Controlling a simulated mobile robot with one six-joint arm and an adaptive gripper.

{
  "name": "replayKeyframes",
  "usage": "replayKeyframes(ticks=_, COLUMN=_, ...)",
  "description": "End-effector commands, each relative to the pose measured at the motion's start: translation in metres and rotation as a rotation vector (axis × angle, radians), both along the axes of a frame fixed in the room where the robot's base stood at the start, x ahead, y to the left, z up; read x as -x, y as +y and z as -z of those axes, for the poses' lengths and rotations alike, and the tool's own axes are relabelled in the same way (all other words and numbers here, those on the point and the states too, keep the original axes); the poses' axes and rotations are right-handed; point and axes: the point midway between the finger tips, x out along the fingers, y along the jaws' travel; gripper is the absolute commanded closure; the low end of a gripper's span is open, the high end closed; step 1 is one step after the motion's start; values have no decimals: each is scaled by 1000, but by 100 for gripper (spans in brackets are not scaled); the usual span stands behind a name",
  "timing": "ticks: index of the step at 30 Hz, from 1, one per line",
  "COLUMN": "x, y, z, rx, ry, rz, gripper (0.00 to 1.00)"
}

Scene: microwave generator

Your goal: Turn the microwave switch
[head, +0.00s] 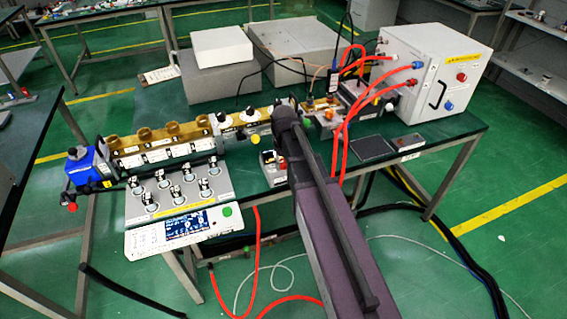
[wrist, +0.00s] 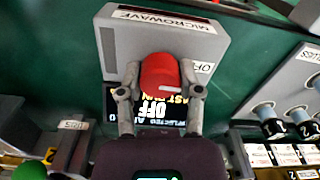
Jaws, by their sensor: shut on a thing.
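The microwave switch is a red knob (wrist: 159,68) on a light grey panel (wrist: 215,40) labelled MICROWAVE in the wrist view. My gripper (wrist: 160,86) is shut on the knob, one finger on each side of it. A partly covered white label beside the knob seems to read OFF. A dark display (wrist: 150,112) below the knob shows OFF in large letters, partly hidden by the knob and fingers. In the head view my dark arm reaches over the bench, and my gripper and the knob cannot be made out there.
A white box (head: 425,70) with red cables stands at the back right. A panel of several black knobs (head: 180,190) and a screen unit (head: 183,228) lie at the bench's left front. A blue device (head: 88,165) stands at the left end. Red cables hang over the front edge.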

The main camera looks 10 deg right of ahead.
Motion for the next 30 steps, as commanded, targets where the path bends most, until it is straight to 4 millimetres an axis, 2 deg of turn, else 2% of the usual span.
replayKeyframes(ticks=6, x=0, y=1, z=0, rx=-1, ry=0, rz=-59, gripper=100)
replayKeyframes(ticks=18, x=0, y=1, z=0, rx=-1, ry=0, rz=-68, gripper=100)
replayKeyframes(ticks=19, x=0, y=1, z=0, rx=-1, ry=0, rz=-68, gripper=50)
replayKeyframes(ticks=22, x=0, y=1, z=0, rx=-1, ry=0, rz=-68, gripper=21)
replayKeyframes(ticks=30, x=0, y=0, z=0, rx=0, ry=0, rz=-66, gripper=19)
